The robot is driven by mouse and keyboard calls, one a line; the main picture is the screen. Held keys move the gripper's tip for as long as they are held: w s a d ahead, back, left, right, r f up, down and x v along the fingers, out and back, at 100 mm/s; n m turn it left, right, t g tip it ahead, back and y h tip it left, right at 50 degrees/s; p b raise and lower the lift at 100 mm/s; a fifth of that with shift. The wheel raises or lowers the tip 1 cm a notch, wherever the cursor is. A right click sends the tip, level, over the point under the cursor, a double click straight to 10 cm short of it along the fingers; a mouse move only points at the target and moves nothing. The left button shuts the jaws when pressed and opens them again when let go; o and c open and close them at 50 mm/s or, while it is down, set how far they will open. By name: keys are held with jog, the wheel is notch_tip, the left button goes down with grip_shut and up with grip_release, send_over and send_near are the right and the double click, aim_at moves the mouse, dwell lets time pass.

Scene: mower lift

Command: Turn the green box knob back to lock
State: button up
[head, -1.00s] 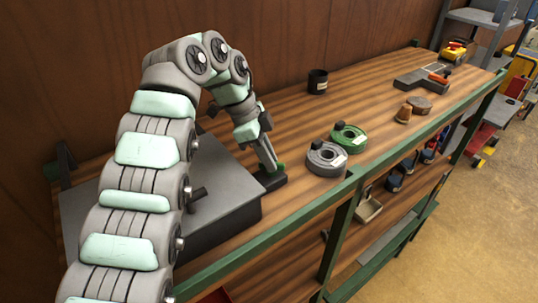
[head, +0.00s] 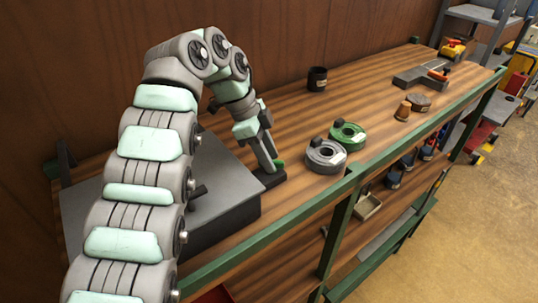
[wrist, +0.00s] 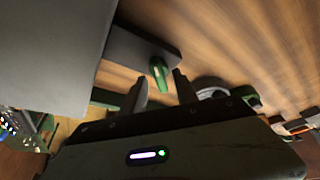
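The green knob (head: 280,163) sits on a small dark block (head: 269,181) at the right side of the grey box (head: 215,178) on the bench. In the wrist view the knob (wrist: 158,72) is a rounded, elongated green handle standing out from the dark block. My gripper (wrist: 160,78) is open, its two dark fingers spread apart, with the knob showing in the gap at the fingertips. I cannot tell whether either finger touches it. In the head view my gripper (head: 270,158) reaches down at the knob and partly hides it.
A grey ring (head: 325,155) and a green ring (head: 348,134) lie to the right of the knob. A dark cup (head: 317,79) stands near the back wall. A dark lever (head: 197,191) sticks out of the grey box. A green rail (head: 260,243) runs along the bench's front.

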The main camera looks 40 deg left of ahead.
jog(key=shift+f, duration=0.1)
dwell(0.3)
jog(key=shift+s+f+n+b, duration=0.1)
jog(key=shift+n+b, duration=0.4)
jog(key=shift+b, duration=0.1)
jog(key=shift+n+t+y+b, duration=0.4)
jog(key=shift+n+b, duration=0.05)
jog(key=shift+n, duration=0.35)
jog(key=n, duration=0.2)
jog(key=shift+r+n+t+y, duration=0.3)
jog(key=shift+y, duration=0.1)
jog(key=shift+s+d+n+y+p, duration=0.1)
jog(key=shift+n+y+p, duration=0.2)
jog(key=shift+n+p, duration=0.7)
